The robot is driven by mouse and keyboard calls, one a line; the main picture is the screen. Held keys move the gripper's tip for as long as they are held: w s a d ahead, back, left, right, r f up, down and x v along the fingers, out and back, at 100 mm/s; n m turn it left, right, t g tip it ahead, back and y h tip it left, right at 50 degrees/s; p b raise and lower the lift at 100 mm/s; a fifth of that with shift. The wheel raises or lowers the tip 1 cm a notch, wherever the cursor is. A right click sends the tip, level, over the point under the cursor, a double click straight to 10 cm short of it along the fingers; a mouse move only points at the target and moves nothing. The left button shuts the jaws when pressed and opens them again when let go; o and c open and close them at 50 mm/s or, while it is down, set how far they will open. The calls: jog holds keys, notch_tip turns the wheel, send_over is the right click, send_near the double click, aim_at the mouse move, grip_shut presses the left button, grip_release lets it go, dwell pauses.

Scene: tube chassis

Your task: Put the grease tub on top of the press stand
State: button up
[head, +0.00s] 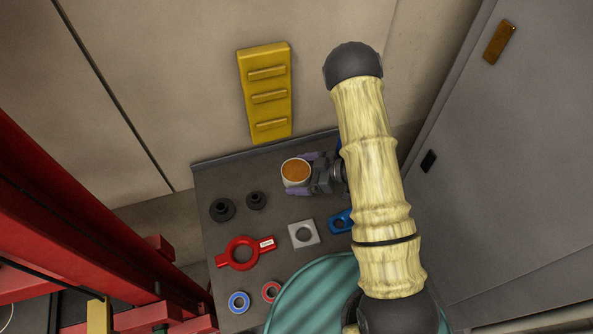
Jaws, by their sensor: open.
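The grease tub (296,171) is a small pale round tub with an orange-brown top. It stands near the back edge of the dark grey table. My gripper (299,174) reaches it from the right, with one purple finger on its far side and one on its near side. The jaws are open around the tub. I cannot tell whether the fingers touch it. I cannot tell for sure which thing is the press stand; a grey square block with a round hole (303,234) lies on the table in front of the tub.
Two black stepped parts (222,209) stand left of the tub. A red ring with handles (241,253), a blue ring (239,302), a red ring (271,292) and a blue block (339,222) lie nearer. A yellow ribbed panel (267,92) is behind; red framework (80,215) is left.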

jog(key=b+v, duration=0.1)
jog(key=v, duration=1)
jog(key=shift+w+r, duration=0.15)
jog(key=shift+r, duration=0.1)
jog(key=shift+w, duration=0.2)
